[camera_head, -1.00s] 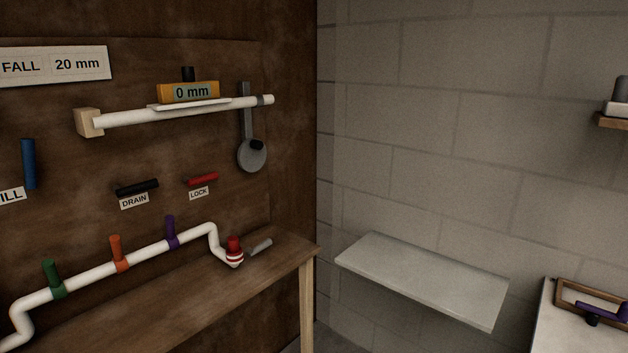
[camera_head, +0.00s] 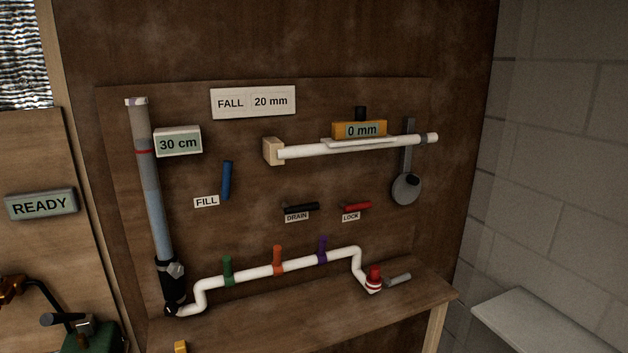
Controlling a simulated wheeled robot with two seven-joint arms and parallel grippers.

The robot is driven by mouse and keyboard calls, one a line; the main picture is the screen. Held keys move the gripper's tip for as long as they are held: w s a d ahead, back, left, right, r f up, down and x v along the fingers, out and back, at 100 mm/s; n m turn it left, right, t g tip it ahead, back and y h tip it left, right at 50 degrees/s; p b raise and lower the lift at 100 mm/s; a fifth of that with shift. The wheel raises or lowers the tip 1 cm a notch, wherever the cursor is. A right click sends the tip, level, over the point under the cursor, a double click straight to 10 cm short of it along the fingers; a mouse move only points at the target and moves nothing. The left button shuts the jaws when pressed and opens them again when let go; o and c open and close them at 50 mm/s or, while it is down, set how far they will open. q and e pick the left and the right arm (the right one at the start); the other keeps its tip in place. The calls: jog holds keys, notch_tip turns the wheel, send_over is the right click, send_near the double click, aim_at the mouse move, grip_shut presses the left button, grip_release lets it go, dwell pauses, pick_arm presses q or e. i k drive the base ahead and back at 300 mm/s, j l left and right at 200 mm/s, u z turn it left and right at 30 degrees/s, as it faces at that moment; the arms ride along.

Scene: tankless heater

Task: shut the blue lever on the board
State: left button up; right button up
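The blue lever (camera_head: 226,180) is on the brown board (camera_head: 300,215), just right of the FILL label (camera_head: 206,202). It stands nearly upright, its top leaning slightly right. The clear column (camera_head: 152,190) to its left holds bluish water, with a red ring near the top. The display (camera_head: 178,142) beside it reads 30 cm. Neither of my grippers can be made out in the head view.
A black DRAIN lever (camera_head: 300,207) and red LOCK lever (camera_head: 356,206) lie level. Green (camera_head: 228,270), orange (camera_head: 278,259) and purple (camera_head: 322,249) handles stand on the white pipe (camera_head: 254,273). A bench (camera_head: 410,300) juts out below. A READY sign (camera_head: 41,204) is at left.

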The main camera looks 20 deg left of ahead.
aim_at(226, 165)
jog(key=u, duration=1.25)
